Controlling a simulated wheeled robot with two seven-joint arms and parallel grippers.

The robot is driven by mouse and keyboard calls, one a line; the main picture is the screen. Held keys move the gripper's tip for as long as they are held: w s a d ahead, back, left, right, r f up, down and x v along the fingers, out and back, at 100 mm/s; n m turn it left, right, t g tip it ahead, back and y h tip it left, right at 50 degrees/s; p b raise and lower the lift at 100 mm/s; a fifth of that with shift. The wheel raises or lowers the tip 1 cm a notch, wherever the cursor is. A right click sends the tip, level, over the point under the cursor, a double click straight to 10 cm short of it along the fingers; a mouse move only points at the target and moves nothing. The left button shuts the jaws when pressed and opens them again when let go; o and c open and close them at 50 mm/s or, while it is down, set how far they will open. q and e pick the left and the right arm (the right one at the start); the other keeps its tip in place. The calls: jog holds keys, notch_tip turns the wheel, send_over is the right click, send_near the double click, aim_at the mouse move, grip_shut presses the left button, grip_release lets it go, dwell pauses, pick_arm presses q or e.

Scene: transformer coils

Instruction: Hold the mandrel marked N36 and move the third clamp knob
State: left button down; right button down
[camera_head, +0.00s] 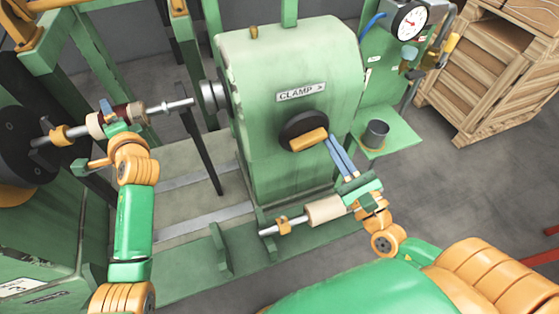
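A mandrel (136,109) with a dark red and a beige section lies level at the left, its metal shaft pointing right at the housing's spindle. No N36 marking is readable. My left gripper (110,113) is around this mandrel and appears shut on it; its fingers are partly hidden. A clamp knob (308,140), an orange bar on a black disc, is on the green housing (285,70) under a CLAMP label (301,92). My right gripper (333,142) has its blue fingers close together at the bar's right end. Contact and finger opening are unclear.
A second mandrel (325,210) with a beige section lies low in front of the housing, just left of my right wrist. A grey cup (376,133) stands on a green shelf (398,136). A gauge (409,21) and a wooden crate (487,75) are at the back right.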

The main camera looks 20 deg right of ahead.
aim_at(317, 118)
notch_tip(317, 118, up, 2)
jog(key=n, duration=0.2)
jog(key=n+g+y, duration=0.1)
jog(key=n, duration=0.2)
jog(key=shift+d+y, duration=0.1)
jog(key=shift+y, duration=0.2)
jog(key=shift+a+r+n+g+y, duration=0.15)
jog(key=shift+r+n, duration=0.15)
jog(key=shift+n, duration=0.55)
jog(key=shift+r+n+g+y, duration=0.1)
jog(key=shift+r+n+y, duration=0.15)
jog(key=shift+n, duration=0.65)
jog(key=shift+a+r+n+g+y, duration=0.15)
jog(key=shift+r+n, duration=0.2)
jog(key=shift+n, duration=0.5)
jog(key=shift+a+r+n, duration=0.3)
jog(key=shift+a+r, duration=0.35)
jog(key=shift+r, duration=0.15)
